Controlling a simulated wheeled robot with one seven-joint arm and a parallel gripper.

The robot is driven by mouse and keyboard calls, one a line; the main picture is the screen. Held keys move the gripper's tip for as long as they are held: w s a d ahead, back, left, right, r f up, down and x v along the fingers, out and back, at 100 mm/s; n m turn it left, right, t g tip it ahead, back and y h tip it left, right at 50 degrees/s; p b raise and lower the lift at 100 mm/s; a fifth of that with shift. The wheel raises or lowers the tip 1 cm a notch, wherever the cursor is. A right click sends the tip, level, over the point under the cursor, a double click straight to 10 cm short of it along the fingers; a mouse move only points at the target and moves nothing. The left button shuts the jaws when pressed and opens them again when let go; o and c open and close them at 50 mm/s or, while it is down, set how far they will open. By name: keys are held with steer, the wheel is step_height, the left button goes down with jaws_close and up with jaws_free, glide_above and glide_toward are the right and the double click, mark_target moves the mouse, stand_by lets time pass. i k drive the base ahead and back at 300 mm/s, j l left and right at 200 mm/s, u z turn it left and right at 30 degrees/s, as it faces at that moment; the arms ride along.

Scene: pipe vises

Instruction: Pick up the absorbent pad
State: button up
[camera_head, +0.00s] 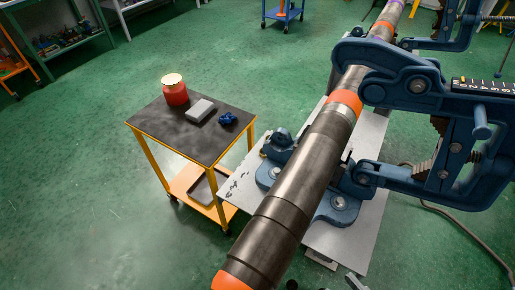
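A light grey, flat rectangular block (200,110) lies on the dark top of a small yellow-framed cart (167,127), left of centre in the head view. It looks like the absorbent pad. A red jar with a cream lid (175,95) stands to its left and behind it. A crumpled blue item (227,118) lies just right of the pad, apart from it. Nothing covers the pad. I cannot make out my gripper in this view.
A long dark pipe (290,190) with orange bands runs diagonally right of the cart, held by large blue vises (400,75) over a grey metal plate (335,238). The cart's lower shelf holds a tray. Green floor left of the cart is clear.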

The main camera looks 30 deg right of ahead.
mark_target(198, 111)
steer(key=u, duration=1)
steer(key=j+u, duration=0.1)
steer(key=u, duration=0.4)
steer(key=i+u, duration=0.1)
steer(key=u, duration=0.4)
steer(key=i+j+u, duration=0.1)
steer(key=u, duration=0.4)
steer(key=i+l+z, duration=0.2)
steer(key=z, duration=0.3)
steer(key=i+z, duration=0.65)
steer(key=z, duration=0.3)
steer(key=i+j+z, duration=0.15)
steer(key=i+z, duration=0.15)
steer(key=z, duration=0.2)
steer(key=i+l+z, duration=0.2)
steer(key=i+z, duration=0.2)
steer(key=i, duration=0.2)
steer(key=i+z, duration=0.4)
steer(key=i, duration=0.2)
